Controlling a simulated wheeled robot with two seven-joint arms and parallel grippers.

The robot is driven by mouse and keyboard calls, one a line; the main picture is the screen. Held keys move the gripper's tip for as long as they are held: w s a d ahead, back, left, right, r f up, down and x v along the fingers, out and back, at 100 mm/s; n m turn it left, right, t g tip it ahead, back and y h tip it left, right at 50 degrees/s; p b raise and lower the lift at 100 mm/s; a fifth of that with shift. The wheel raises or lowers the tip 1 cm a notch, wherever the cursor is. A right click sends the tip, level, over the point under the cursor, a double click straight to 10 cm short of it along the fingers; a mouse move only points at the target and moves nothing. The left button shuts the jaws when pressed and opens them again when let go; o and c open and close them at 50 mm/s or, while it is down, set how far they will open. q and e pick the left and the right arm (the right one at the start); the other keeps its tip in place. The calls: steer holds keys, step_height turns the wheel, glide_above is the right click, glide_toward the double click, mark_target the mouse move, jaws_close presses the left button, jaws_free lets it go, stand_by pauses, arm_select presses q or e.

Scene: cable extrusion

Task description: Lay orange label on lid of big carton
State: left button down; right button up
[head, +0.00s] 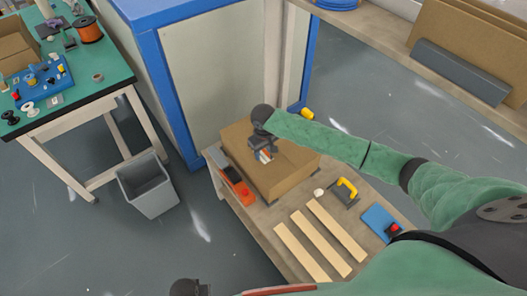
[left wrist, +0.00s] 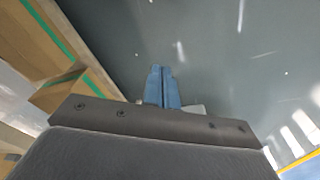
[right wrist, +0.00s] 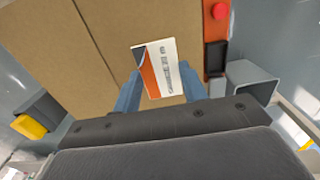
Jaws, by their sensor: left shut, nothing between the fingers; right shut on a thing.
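The big carton (head: 290,170) is closed and stands on a low wooden bench. Its brown lid (right wrist: 95,70) fills much of the right wrist view, with a seam running across it. My right gripper (head: 263,153) is over the lid. It is shut on the orange label (right wrist: 158,68), a white card with orange and dark parts and printed text; the label also shows in the head view (head: 264,156). Whether the label touches the lid is unclear. My left gripper (left wrist: 162,75) is shut and empty, pointing at the grey floor, away from the carton.
An orange tool with a red button (head: 237,183) lies beside the carton's left side. A grey bin (head: 147,185) stands on the floor.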

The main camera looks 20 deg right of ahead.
steer(key=shift+f+b, duration=0.4)
steer(key=shift+f, duration=0.25)
arm_select(q)
steer(key=r, duration=0.3)
steer(key=w+r, duration=0.1)
steer(key=r, duration=0.1)
steer(key=shift+d+r, duration=0.25)
steer(key=shift+d, duration=0.1)
arm_select(e)
steer(key=shift+f, duration=0.6)
steer(key=o, duration=0.8)
steer(key=shift+o, duration=0.2)
